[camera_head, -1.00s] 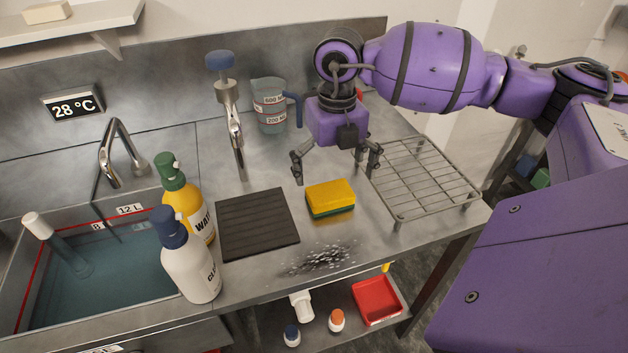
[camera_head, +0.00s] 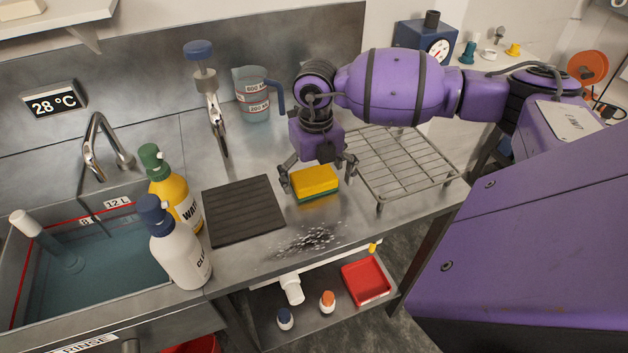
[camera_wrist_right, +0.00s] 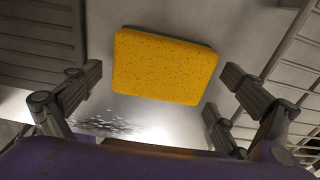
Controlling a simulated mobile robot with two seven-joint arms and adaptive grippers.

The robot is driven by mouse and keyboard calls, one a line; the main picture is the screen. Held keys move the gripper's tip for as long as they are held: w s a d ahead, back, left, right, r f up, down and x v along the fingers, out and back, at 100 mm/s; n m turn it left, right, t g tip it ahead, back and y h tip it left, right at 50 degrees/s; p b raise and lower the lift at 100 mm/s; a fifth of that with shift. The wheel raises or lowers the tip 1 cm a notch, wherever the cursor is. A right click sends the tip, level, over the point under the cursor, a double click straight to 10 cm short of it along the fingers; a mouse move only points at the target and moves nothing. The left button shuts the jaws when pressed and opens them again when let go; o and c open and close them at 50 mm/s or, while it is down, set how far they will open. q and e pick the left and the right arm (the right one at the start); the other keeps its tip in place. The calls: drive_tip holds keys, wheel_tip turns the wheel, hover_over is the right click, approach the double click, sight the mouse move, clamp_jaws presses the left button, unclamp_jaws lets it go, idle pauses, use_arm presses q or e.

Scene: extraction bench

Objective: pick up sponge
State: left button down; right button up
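The sponge (camera_head: 315,181), yellow on top with a green underside, lies flat on the steel bench between the dark mat and the wire rack. My right gripper (camera_head: 318,187) is open above it, one finger to the left and one to the right of the sponge. In the right wrist view the sponge (camera_wrist_right: 165,66) shows its yellow face, with gaps between it and the open fingers of the right gripper (camera_wrist_right: 160,95). My left gripper is not in view.
A dark ribbed mat (camera_head: 243,210) lies left of the sponge, and a wire rack (camera_head: 400,160) stands right. A dark speckled stain (camera_head: 308,239) is in front. Two bottles (camera_head: 180,255) stand by the water-filled sink (camera_head: 95,265). A measuring jug (camera_head: 252,95) stands behind.

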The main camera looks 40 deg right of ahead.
drive_tip(key=c, duration=0.8)
drive_tip(key=shift+c, duration=0.2)
drive_tip(key=shift+r, duration=0.1)
drive_tip(key=shift+r, duration=0.25)
wheel_tip(320, 180, up, 2)
drive_tip(key=shift+b, duration=0.35)
drive_tip(key=s+a+r, duration=0.5)
drive_tip(key=s+r, duration=0.5)
drive_tip(key=s, duration=0.3)
drive_tip(key=shift+a+r, duration=0.15)
